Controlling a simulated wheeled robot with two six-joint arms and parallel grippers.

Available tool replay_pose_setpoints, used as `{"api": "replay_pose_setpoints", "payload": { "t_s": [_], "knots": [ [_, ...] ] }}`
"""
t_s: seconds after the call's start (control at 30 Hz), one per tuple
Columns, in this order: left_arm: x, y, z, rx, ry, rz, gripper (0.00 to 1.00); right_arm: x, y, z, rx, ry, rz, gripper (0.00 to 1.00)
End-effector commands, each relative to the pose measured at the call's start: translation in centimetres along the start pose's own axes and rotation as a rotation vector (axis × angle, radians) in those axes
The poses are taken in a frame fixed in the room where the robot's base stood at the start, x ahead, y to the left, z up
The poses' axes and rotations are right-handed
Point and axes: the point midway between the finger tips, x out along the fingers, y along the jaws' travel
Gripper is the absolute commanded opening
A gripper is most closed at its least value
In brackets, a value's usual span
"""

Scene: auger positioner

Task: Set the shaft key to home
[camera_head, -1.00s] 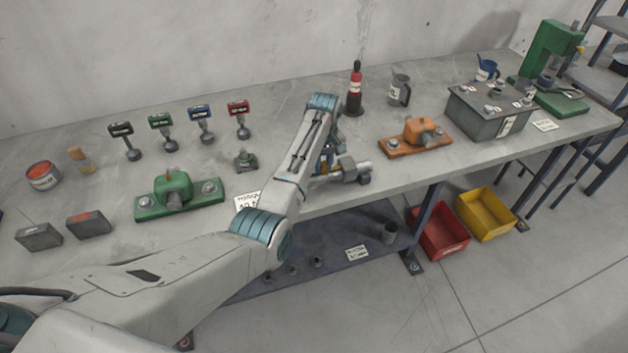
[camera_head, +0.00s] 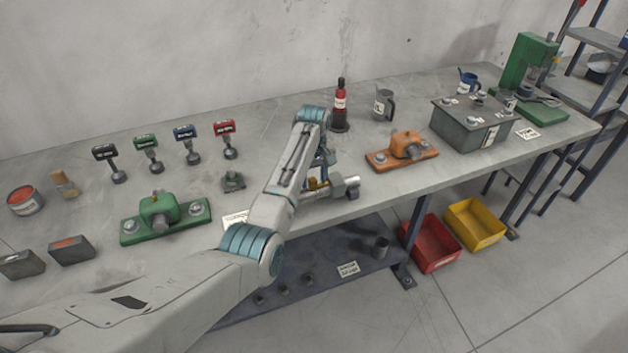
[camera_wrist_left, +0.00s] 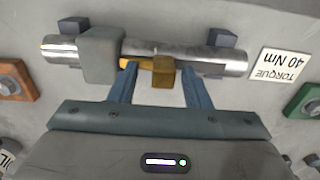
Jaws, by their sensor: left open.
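A silver shaft (camera_wrist_left: 205,60) lies across the wrist view, resting in dark supports near both ends. A grey block (camera_wrist_left: 101,54) sits around its left part. A small brass block (camera_wrist_left: 163,72), which may be the shaft key, stands at the near side of the shaft on a brass strip. My left gripper (camera_wrist_left: 160,80) is open, its two blue fingers on either side of the brass block with gaps. In the head view the shaft (camera_head: 334,190) shows near the bench's front edge, partly hidden by my left arm. My right gripper is not in view.
A torque card (camera_wrist_left: 282,65) lies beside the shaft. On the bench (camera_head: 275,135), a green fixture (camera_head: 158,209) stands left, an orange fixture (camera_head: 402,149) right, and a red bottle (camera_head: 340,104) behind. A grey box (camera_head: 467,127) stands farther right.

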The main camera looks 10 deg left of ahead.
Motion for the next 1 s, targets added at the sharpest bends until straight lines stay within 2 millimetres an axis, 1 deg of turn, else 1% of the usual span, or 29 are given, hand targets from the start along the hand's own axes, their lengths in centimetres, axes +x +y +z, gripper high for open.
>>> {"api": "replay_pose_setpoints", "payload": {
  "t_s": [0.03,0.33,0.37,0.4,0.5,0.67,1.0],
  "knots": [
    [-0.7,0.1,-0.1,0.000,0.005,0.004,0.44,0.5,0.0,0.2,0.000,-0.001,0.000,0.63],
    [-6.6,0.3,0.0,0.001,0.005,0.004,0.44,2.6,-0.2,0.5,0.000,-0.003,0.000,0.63],
    [-7.1,0.3,0.0,0.001,0.005,0.004,0.44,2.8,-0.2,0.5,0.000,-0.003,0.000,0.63],
    [-8.0,0.3,0.0,0.001,0.003,0.002,0.44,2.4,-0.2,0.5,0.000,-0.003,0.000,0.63],
    [-9.1,0.3,0.0,0.001,0.002,0.002,0.44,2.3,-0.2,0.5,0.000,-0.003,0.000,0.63],
    [-9.8,0.3,0.0,0.001,0.001,0.001,0.44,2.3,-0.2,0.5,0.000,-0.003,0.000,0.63],
    [-9.8,0.3,0.1,0.002,0.001,0.001,0.44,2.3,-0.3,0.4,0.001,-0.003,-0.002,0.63]
  ]
}}
